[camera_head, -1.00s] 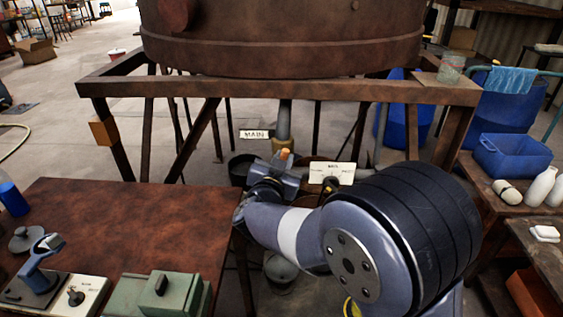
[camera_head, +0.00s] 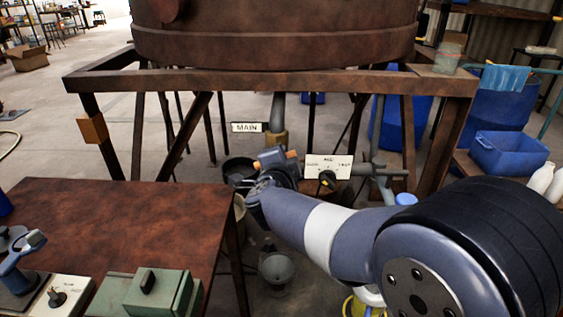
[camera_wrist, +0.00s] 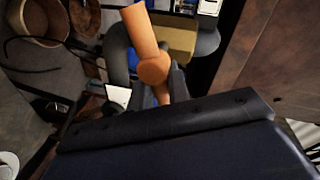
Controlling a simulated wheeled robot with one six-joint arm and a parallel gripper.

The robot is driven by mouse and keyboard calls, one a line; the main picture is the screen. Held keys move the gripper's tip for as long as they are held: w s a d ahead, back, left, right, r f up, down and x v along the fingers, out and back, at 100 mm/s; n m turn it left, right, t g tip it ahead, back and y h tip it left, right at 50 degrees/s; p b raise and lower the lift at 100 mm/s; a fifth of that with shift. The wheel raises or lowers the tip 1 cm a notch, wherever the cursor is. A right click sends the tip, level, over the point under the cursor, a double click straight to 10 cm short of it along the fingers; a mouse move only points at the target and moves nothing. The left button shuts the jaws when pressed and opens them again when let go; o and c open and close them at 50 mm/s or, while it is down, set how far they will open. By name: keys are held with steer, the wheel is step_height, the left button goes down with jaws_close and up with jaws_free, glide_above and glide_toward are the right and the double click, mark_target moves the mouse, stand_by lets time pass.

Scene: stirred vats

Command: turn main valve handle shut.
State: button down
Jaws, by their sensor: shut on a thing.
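The main valve's orange handle (camera_head: 291,154) sticks out to the right from between my gripper's jaws, just below the brass-coloured valve body (camera_head: 277,138). The valve body sits on the grey pipe under the rusty vat, next to a white MAIN sign (camera_head: 247,127). My gripper (camera_head: 272,160) is shut on the handle. In the wrist view the orange handle (camera_wrist: 143,32) points up and slightly left, with its round hub at the dark fingers (camera_wrist: 160,88). The jaws hide part of the handle.
A white plate with a dark knob (camera_head: 328,170) is close to the right of my gripper. A rusty table (camera_head: 120,225) stands at the left, with a green box (camera_head: 160,293) on it. The vat's frame beam (camera_head: 270,82) runs above. A dark bucket (camera_head: 238,168) stands below left.

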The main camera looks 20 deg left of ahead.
steer(key=shift+d+f+m+y+b, duration=0.1)
steer(key=shift+f+m+y+b, duration=0.2)
steer(key=shift+m+b, duration=0.55)
steer(key=shift+f+m+y+b, duration=0.15)
steer(key=shift+m+y+b, duration=0.15)
steer(key=shift+m+b, duration=0.5)
steer(key=shift+m, duration=0.25)
steer(key=c, duration=1.4)
jaws_free()
steer(key=v, duration=0.3)
steer(key=p+v, duration=0.1)
steer(key=v, duration=0.3)
steer(key=p+v, duration=0.1)
steer(key=v, duration=0.2)
steer(key=shift+s+d+r, duration=0.1)
steer(key=shift+s+r, duration=0.25)
